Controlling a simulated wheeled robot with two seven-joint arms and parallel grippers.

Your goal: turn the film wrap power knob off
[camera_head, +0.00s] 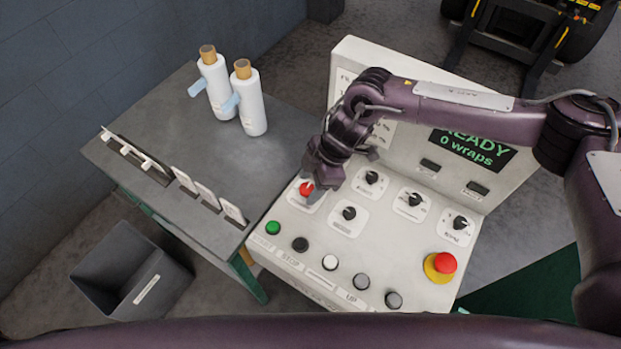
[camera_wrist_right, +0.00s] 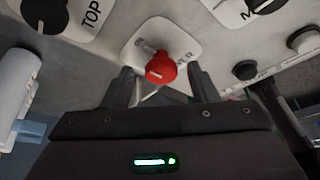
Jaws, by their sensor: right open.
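The red power knob (camera_head: 306,188) sits on a white plate at the left of the sloped control panel (camera_head: 400,262). In the right wrist view the red knob (camera_wrist_right: 161,68) shows a pale mark on its face, and its plate lettering is partly hidden. My right gripper (camera_head: 322,180) is just beside the knob in the head view. In the right wrist view its two fingers (camera_wrist_right: 135,88) are apart, with the knob just beyond and between their tips. I cannot tell whether they touch it. My left gripper is not in view.
Several black knobs (camera_head: 349,213) lie close by on the panel. A green button (camera_head: 273,228) and a red emergency button (camera_head: 445,263) are on its front part. The display (camera_head: 470,150) reads READY, 0 wraps. A grey table (camera_head: 170,130) with two film rolls stands left.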

